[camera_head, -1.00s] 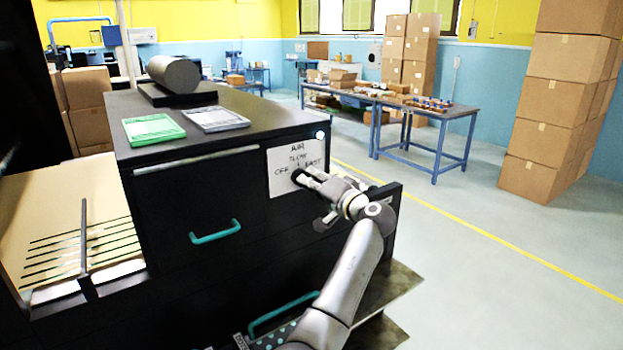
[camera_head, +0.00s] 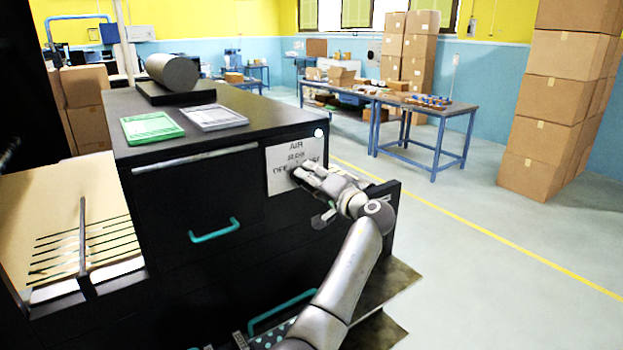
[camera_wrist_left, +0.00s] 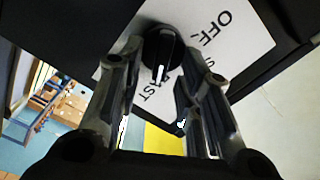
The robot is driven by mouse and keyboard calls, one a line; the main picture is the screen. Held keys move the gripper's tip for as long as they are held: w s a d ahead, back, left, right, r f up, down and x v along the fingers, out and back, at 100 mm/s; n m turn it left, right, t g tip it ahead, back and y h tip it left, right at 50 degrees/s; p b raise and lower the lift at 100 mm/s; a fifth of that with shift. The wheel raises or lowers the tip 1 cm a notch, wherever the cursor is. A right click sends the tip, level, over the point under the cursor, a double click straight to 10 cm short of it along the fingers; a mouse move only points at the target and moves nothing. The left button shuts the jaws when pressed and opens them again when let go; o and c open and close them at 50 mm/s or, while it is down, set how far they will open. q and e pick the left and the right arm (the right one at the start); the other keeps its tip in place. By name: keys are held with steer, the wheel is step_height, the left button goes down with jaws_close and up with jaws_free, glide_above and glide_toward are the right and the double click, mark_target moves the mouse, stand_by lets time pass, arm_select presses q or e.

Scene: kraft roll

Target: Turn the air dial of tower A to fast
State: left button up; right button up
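The air dial (camera_wrist_left: 163,55) is a round black knob with a white pointer on a white label plate. In the left wrist view its pointer is directed toward the word FAST, which is partly hidden; OFF lies at the upper right. The plate (camera_head: 283,155) is on the front of the black tower (camera_head: 190,190) in the head view. My left gripper (camera_wrist_left: 160,58) has a finger on each side of the knob, closed in against it. In the head view the left gripper (camera_head: 303,178) hides the dial and part of the lettering.
A green pad (camera_head: 152,128), a grey pad (camera_head: 214,117) and a dark grey roll (camera_head: 173,73) are on top of the tower. A teal handle (camera_head: 215,231) sticks out of its front. Free floor lies to the right, before a blue-legged table (camera_head: 435,111) and stacked cartons (camera_head: 545,140).

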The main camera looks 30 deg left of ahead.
arm_select(q)
steer(key=shift+d, duration=0.1)
steer(key=v, duration=1.2)
step_height(320, 180, down, 25)
steer(key=w+d+m+t+h, duration=0.2)
steer(key=m+h, duration=0.4)
steer(key=s+d+f+m+g+h, duration=0.1)
steer(key=s+d+f+h, duration=0.1)
steer(key=s+f, duration=0.65)
steer(key=s+d+f+m+g+h, duration=0.1)
steer(key=s+f+h, duration=0.15)
steer(key=f, duration=1.15)
steer(key=s+d+f+g+h, duration=0.1)
steer(key=s+d+f+h, duration=0.1)
steer(key=s+f, duration=0.7)
steer(key=s+d+f+g+h, duration=0.1)
steer(key=s+f+g+h, duration=0.1)
steer(key=s+f, duration=1.15)
steer(key=s+f+n+g+h, duration=0.1)
steer(key=s+f+n, duration=0.1)
steer(key=s, duration=1.1)
steer(key=s+f+n+g+h, duration=0.1)
steer(key=s+f, duration=0.3)
steer(key=s, duration=0.9)
steer(key=shift+a+n+g, duration=0.5)
steer(key=shift+n, duration=0.1)
